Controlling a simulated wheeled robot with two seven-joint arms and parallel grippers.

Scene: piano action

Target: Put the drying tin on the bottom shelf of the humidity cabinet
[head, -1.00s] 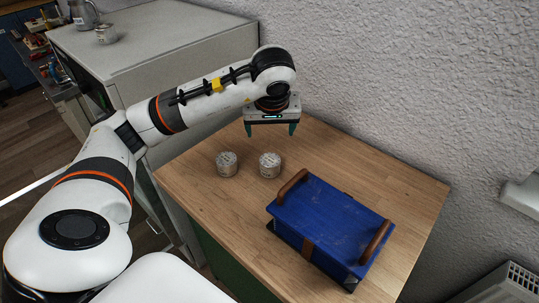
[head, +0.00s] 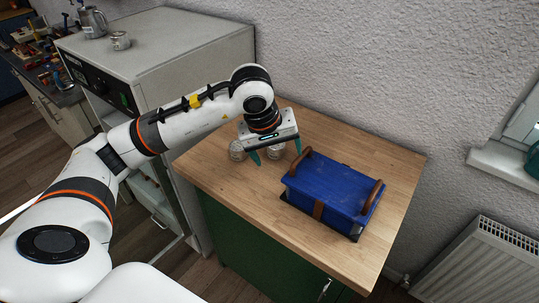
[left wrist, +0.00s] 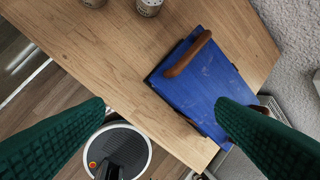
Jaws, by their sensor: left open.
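Two small round pale tins stand on the wooden worktop, a left one (head: 237,150) and a right one (head: 276,152); I cannot tell which, if either, is the drying tin. Both show at the top edge of the left wrist view, the right one (left wrist: 149,6) partly cut off. My right gripper is not in view.
A blue box (head: 335,185) with two brown handles lies right of the gripper and also fills the middle of the wrist view (left wrist: 200,85). A metal jug (head: 92,20) and a small tin (head: 120,40) stand on the cabinet. The worktop's front left is clear.

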